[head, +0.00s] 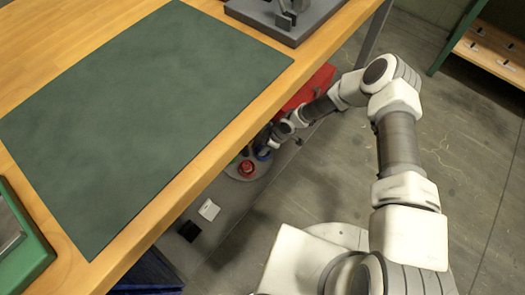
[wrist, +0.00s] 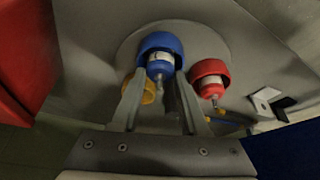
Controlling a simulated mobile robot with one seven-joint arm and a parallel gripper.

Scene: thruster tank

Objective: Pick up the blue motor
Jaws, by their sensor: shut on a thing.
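The blue motor (wrist: 160,44) has a blue ring-shaped top and a white and blue body, and sits on a round grey base (wrist: 216,36) in the wrist view. My gripper (wrist: 160,76) has one finger on each side of the motor's body and is shut on it. In the head view the blue motor (head: 263,154) shows small beside my gripper (head: 269,145), below the table edge. I cannot tell whether the motor is lifted off the base.
A red motor (wrist: 209,70) stands close to the right finger, and a yellow one (wrist: 148,92) is partly hidden behind the left finger. A red box (wrist: 22,60) is at left, a blue bin (wrist: 285,152) at right. The table (head: 150,235) overhangs the shelf.

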